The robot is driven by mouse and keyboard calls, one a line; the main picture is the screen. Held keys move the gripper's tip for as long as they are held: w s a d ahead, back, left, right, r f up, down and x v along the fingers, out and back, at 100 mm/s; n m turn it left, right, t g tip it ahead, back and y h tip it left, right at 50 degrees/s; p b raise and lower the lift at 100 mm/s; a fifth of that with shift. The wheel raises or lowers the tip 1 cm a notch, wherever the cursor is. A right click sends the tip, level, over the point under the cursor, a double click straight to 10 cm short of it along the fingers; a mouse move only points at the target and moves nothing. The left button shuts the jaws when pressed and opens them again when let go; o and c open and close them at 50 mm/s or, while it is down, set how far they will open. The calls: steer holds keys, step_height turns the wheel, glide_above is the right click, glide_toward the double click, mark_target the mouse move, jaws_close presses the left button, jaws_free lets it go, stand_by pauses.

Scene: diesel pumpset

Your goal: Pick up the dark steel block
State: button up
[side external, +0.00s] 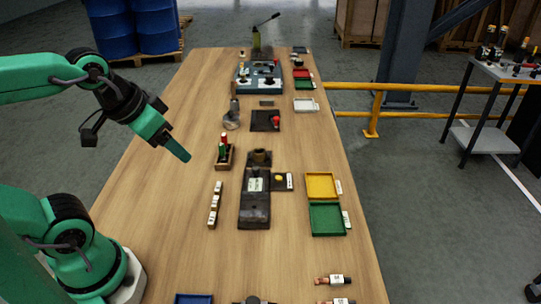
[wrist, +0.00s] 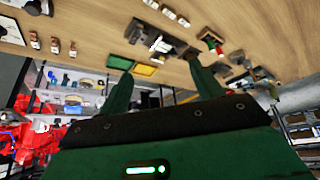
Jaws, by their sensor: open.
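My gripper (side external: 177,150) hangs above the left part of the wooden table, tilted down to the right. In the wrist view its two green fingers (wrist: 161,84) are spread apart with nothing held between them. Several dark pieces lie on the table, and I cannot tell for certain which is the dark steel block. A small dark block (side external: 266,103) lies in front of the blue fixture. A long dark fixture (side external: 254,217) with a pale label lies mid-table, right of my gripper and apart from it. A dark plate (side external: 260,126) carries a red knob.
A wooden holder (side external: 225,162) with red and green items stands right of my gripper. A yellow tray (side external: 321,186) and a green tray (side external: 326,219) lie near the right edge. Several small labelled pieces (side external: 214,209) form a column. The table's left side is bare.

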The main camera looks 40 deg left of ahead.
steer(key=shift+w, duration=0.1)
steer(key=m+g, duration=0.6)
steer(key=m, duration=2.1)
glide_above(253, 207)
steer(key=shift+f, duration=7.75)
steer(key=shift+f, duration=1.3)
